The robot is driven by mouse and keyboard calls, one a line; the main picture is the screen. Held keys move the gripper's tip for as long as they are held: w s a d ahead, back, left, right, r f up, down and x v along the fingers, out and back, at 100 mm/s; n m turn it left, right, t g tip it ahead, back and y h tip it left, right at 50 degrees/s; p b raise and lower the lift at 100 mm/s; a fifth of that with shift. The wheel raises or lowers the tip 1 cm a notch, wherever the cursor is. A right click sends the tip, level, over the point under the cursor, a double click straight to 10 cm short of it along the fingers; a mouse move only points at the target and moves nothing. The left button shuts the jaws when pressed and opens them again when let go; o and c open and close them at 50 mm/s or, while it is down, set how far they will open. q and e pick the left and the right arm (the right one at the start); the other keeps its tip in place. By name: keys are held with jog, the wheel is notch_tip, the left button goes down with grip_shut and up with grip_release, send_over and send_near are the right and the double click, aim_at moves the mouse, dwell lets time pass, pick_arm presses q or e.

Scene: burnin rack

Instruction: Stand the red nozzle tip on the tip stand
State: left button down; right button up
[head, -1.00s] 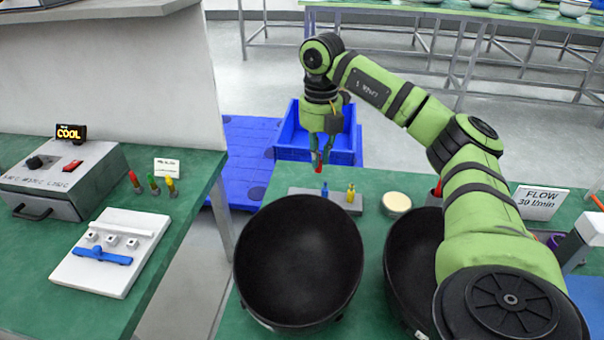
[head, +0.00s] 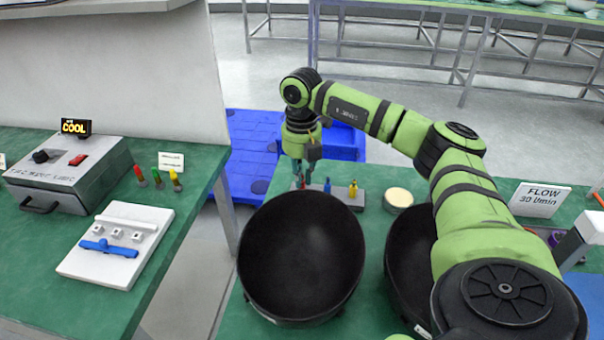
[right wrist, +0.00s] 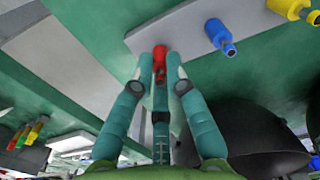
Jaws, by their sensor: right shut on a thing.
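My right gripper (head: 300,178) is shut on the red nozzle tip (right wrist: 160,56), which shows between its fingertips in the right wrist view. In the head view, the gripper is low at the left end of the grey tip stand (head: 341,190), behind the large black bowl. A blue tip (head: 327,186) and a yellow tip (head: 352,189) stand upright on it. In the right wrist view, the red tip appears in front of the stand's bare end (right wrist: 185,38), beside the blue tip (right wrist: 218,36). I cannot tell whether it touches the stand. My left gripper is not in view.
Two black bowls (head: 300,255) stand nearest on the green bench, with a cream round dish (head: 398,198) behind. A flow sign (head: 538,200) stands at right. The left bench holds a control box (head: 70,175), red, green and yellow pieces, and a white fixture (head: 115,245).

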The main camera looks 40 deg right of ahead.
jog(key=o, duration=0.8)
jog(key=shift+f, duration=0.1)
jog(key=shift+c, duration=0.2)
notch_tip(320, 180, up, 12)
jog(key=shift+r, duration=0.25)
